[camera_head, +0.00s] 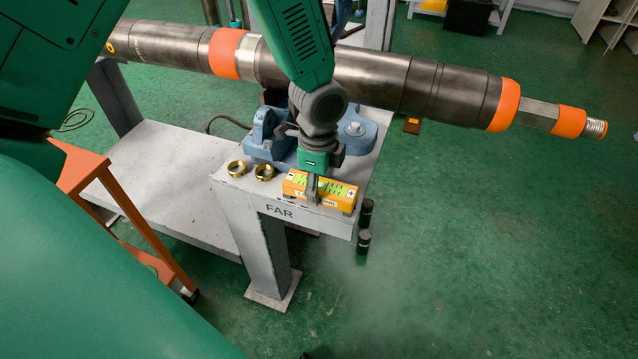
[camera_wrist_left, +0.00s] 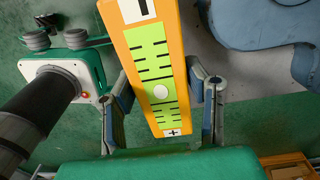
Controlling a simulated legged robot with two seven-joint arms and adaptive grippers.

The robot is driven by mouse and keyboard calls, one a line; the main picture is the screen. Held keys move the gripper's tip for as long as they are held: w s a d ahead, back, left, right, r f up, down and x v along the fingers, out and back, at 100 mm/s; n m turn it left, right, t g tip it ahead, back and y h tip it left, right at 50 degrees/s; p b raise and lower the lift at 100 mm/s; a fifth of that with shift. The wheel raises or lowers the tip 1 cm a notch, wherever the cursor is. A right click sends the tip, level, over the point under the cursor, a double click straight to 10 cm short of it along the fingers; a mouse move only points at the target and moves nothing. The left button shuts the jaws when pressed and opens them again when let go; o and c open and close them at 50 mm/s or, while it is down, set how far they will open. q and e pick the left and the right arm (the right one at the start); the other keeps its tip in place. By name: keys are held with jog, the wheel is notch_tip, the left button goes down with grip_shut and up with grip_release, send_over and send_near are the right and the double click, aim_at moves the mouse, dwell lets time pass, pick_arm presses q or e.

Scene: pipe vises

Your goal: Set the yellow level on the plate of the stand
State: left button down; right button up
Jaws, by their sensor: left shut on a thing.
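The yellow level (camera_head: 322,190), an orange-yellow bar with a green scale face and plus and minus marks, is at the front edge of the grey stand plate (camera_head: 234,187), above the word FAR. My left gripper (camera_head: 312,190) comes down from above and is shut on the level. In the left wrist view the level (camera_wrist_left: 160,85) lies between the two fingers, scale face toward the camera. The level looks close over or on the plate; I cannot tell whether it touches. My right gripper is not in view.
Two brass rings (camera_head: 250,170) lie on the plate left of the level. A blue vise (camera_head: 270,138) stands behind it. A long dark pipe (camera_head: 380,78) with orange bands crosses above. Black cylinders (camera_head: 364,240) show beside the plate's right edge. Green floor lies open at right.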

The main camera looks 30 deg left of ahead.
pick_arm(q)
jog(key=shift+f, duration=0.3)
dwell(0.6)
jog(key=c, duration=0.8)
grip_release()
jog(key=shift+w+r, duration=0.1)
jog(key=shift+r+p, duration=3.45)
jog(key=shift+p, duration=0.3)
